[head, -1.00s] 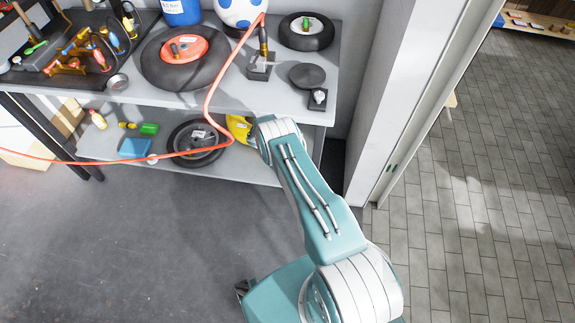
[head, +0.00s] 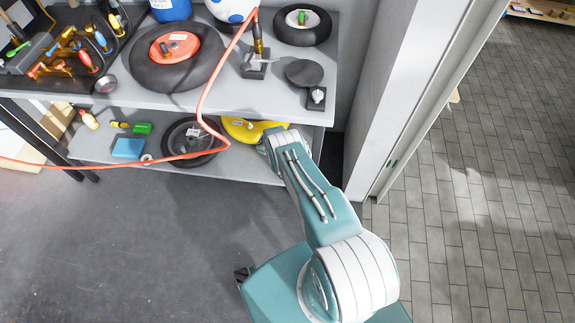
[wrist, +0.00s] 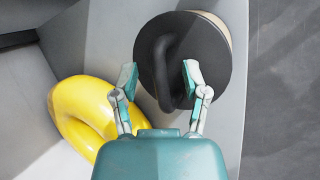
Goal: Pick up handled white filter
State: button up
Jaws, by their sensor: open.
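In the wrist view a round object with a black face, a raised black loop handle and a pale beige-white rim (wrist: 212,48) lies on the grey shelf; it appears to be the handled filter. My gripper (wrist: 160,75) is open, its two teal fingertips apart on either side of the handle. No grip on the handle shows; whether the fingertips touch the black face I cannot tell. In the head view my arm reaches to the lower shelf, and its end hides the gripper and the filter.
A yellow ring (wrist: 68,108) lies close left of the filter; it also shows in the head view (head: 240,130). The upper shelf (head: 190,98) is above, with a black wheel (head: 140,70). An orange hose (head: 203,100) hangs in front. A black wheel (head: 180,140) stands further left below.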

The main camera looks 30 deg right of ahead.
grip_shut()
jog(key=shift+a, duration=0.15)
jog(key=shift+r, duration=0.2)
